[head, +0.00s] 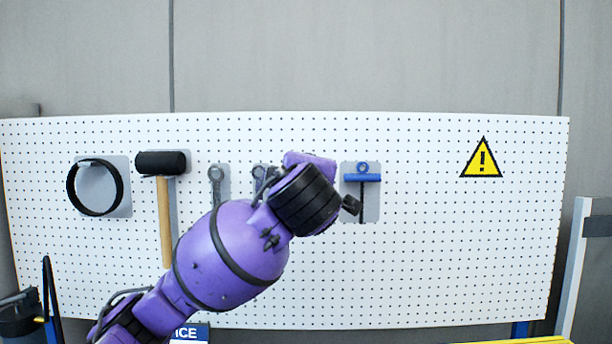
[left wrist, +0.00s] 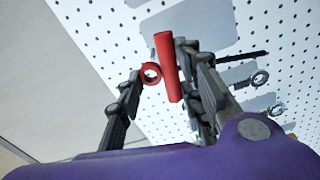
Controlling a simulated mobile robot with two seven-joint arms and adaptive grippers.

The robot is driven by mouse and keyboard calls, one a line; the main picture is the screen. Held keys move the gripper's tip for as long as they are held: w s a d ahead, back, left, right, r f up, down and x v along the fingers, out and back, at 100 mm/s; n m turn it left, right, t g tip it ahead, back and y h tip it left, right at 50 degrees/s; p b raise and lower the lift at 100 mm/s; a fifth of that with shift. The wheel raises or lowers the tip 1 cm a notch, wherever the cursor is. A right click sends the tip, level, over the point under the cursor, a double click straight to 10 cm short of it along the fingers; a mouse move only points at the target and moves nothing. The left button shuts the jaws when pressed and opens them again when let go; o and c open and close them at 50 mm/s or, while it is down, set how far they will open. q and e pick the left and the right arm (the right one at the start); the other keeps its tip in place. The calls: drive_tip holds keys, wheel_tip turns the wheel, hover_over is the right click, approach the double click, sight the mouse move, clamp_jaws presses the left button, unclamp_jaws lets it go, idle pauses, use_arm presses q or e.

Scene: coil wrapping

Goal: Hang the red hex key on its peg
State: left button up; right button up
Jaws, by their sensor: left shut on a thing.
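The red hex key (left wrist: 167,68) shows in the left wrist view as a red bar with a red ring at its side. My left gripper (left wrist: 160,62) is shut on it, with one finger by the ring and the other along the bar. The key is in front of the white pegboard (head: 430,270). In the head view my purple left arm and dark wrist hide the gripper and the red key. The red key's peg cannot be made out. My right gripper is in neither view.
A blue-handled hex key (head: 362,178) hangs just right of my left wrist. A wrench (head: 216,185), a hammer (head: 163,163) and a black ring (head: 72,187) hang to the left. The board's right part is bare except for a yellow warning sign (head: 482,160).

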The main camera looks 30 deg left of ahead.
use_arm(q)
drive_tip(key=shift+f+x, duration=0.25)
drive_tip(key=shift+x, duration=0.75)
drive_tip(key=shift+w+a+b, duration=0.2)
drive_tip(key=shift+w+b, duration=0.15)
drive_tip(key=shift+b, duration=0.05)
drive_tip(key=x, duration=0.3)
drive_tip(key=shift+w+a+r, duration=0.1)
drive_tip(key=shift+w+a, duration=0.05)
drive_tip(key=shift+w, duration=0.05)
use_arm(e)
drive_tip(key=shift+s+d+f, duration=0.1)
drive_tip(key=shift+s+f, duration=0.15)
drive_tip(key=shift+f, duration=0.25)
use_arm(q)
drive_tip(key=shift+b, duration=0.3)
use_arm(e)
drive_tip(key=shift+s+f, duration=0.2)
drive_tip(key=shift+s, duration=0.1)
use_arm(q)
drive_tip(key=o, duration=1.2)
drive_tip(key=shift+o, duration=0.2)
